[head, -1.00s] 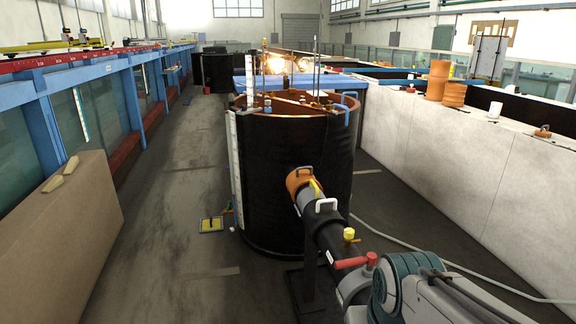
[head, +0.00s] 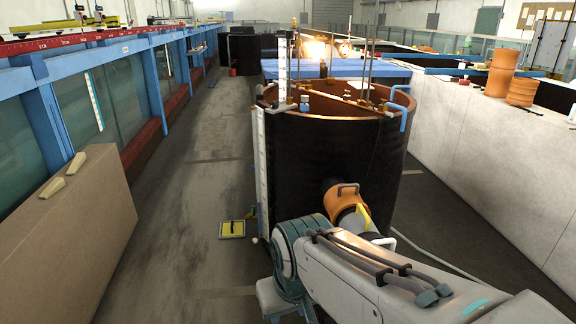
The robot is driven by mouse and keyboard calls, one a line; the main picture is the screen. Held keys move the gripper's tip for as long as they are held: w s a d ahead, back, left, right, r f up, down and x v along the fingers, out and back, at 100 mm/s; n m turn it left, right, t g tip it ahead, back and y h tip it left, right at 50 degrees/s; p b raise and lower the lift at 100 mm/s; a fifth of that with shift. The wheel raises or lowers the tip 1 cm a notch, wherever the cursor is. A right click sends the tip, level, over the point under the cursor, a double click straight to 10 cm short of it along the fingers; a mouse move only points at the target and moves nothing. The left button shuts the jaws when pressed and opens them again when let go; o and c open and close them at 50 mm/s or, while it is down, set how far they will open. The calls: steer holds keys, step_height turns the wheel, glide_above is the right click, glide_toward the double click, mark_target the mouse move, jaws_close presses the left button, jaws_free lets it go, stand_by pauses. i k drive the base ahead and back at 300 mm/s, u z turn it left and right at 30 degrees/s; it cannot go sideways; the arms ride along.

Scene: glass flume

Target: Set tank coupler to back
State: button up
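A large black round tank (head: 315,165) with a copper-coloured rim stands in the middle of the head view. An orange collar with a dark handle (head: 338,197) sticks out low on its near side; it looks like the tank coupler. A yellow lever (head: 362,216) shows just beside it on a pale pipe section. My arm crosses in front and hides most of the pipe that leads away from the collar. I cannot tell the coupler's setting from here. My gripper is not in view.
A tan board (head: 85,215) with two wedge pieces on top leans at the left by the blue-framed glass flume (head: 85,90). A long white wall (head: 480,155) runs along the right.

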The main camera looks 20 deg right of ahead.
mark_target(340, 197)
steer(key=z, duration=0.3)
steer(key=i, duration=1.5)
steer(key=z, duration=0.8)
steer(key=i, duration=0.3)
steer(key=z, duration=0.1)
